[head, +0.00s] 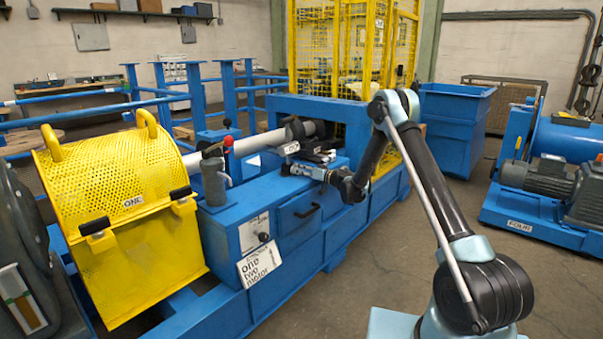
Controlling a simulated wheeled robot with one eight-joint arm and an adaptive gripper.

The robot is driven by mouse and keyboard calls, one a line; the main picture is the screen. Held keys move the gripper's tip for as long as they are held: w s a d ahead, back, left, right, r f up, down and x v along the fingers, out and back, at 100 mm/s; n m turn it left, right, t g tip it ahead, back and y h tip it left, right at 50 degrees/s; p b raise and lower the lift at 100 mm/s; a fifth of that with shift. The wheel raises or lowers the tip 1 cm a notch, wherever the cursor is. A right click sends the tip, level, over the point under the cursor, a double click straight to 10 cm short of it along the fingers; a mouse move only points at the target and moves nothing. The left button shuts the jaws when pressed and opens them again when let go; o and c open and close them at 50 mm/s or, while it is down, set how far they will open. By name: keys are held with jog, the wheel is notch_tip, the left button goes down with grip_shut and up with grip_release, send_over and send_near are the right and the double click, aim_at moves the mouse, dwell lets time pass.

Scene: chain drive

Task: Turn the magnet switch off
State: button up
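No part is legibly marked as the magnet switch, so I cannot tell for sure which one it is. A small black knob (264,237) sits on a pale plate on the front of the blue machine (330,225). A lever with a red knob (228,142) and one with a black knob (227,122) stand by a grey cylinder (214,180) on top of the machine.
A yellow perforated guard (115,175) with handles covers the machine's left end. A pale shaft (262,139) runs along the top. A sign (261,264) leans on the front. A blue bin (455,130) and another machine (560,150) stand right. Open floor lies between.

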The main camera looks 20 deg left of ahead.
grip_shut()
jog(key=n, duration=0.5)
jog(key=shift+s+a+r, duration=0.1)
jog(key=shift+s, duration=0.1)
dwell(0.3)
grip_release()
jog(key=v, duration=1.2)
